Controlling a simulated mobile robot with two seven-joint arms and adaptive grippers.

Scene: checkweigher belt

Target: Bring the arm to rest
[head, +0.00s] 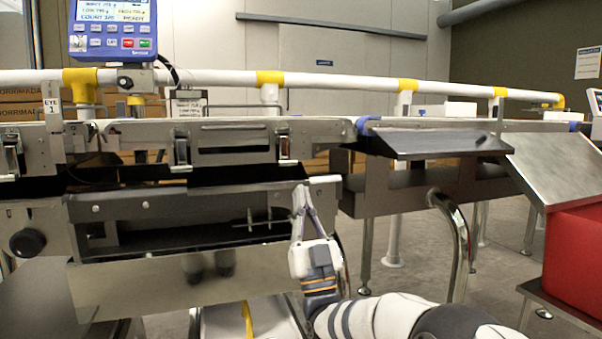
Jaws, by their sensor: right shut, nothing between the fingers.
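My right gripper (300,192) is in the lower middle of the head view, its fingers pointing up. It is shut and empty, in front of the steel frame of the checkweigher (180,205). Its tips are near the right end of the frame's front; whether they touch it I cannot tell. My right arm (375,318) comes in from the bottom right and is bent. My left gripper is not in view.
A blue control box (112,28) stands above the belt at the left. A white rail (210,78) runs along the belt. A sloped steel chute (555,165) stands over a red bin (575,262) at the right. Floor shows between the legs, right of centre.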

